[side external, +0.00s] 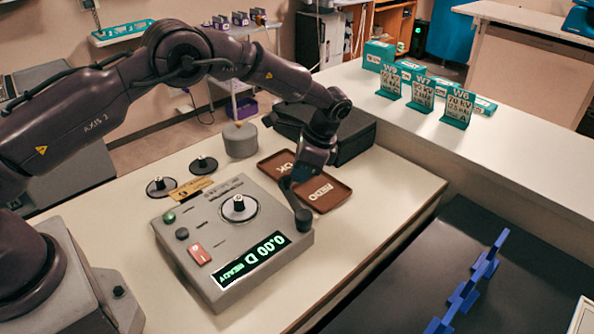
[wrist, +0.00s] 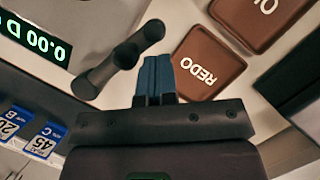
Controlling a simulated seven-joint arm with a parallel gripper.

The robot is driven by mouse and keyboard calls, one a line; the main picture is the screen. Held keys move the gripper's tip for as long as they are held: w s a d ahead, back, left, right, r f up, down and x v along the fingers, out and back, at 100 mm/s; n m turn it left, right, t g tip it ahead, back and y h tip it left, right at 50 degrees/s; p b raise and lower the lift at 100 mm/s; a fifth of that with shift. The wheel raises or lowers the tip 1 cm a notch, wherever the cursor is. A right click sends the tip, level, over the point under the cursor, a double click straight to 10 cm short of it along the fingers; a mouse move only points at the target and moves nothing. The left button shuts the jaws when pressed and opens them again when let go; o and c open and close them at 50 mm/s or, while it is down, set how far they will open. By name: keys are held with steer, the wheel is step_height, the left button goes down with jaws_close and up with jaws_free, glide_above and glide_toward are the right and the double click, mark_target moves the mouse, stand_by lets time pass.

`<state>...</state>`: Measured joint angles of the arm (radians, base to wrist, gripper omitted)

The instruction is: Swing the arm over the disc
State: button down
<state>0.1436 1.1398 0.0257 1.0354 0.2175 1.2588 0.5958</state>
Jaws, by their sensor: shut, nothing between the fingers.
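The grey meter (side external: 215,290) stands on the cream table with a lit display reading 0.00 D READY. A pale disc (side external: 251,213) with a black knob lies on its top. The meter's dark swing arm (side external: 302,217) is at the meter's right side, away from the disc. It also shows in the wrist view (wrist: 105,72), just left of my fingers. My gripper (side external: 298,180) is shut and empty, above the meter's back right corner by the swing arm. Its blue fingers show in the wrist view (wrist: 155,75). I cannot tell whether they touch the swing arm.
Brown trays marked REDO (side external: 325,197) and OK (side external: 270,163) lie right of and behind the meter. Two more knobbed discs (side external: 203,164) (side external: 160,187) and a grey cylinder (side external: 240,141) stand behind it. A black case (side external: 350,140) is close behind my gripper. The table front is clear.

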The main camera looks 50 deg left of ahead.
steer(key=shift+s+a, duration=0.25)
steer(key=shift+a, duration=0.05)
stand_by(0.4)
steer(key=n+g+h, duration=0.1)
steer(key=n+h, duration=0.1)
steer(key=n, duration=0.6)
glide_above(268, 202)
steer(key=shift+s+d+n+h, duration=0.1)
steer(key=shift+s+n+h, duration=0.5)
steer(key=shift+s+n, duration=0.3)
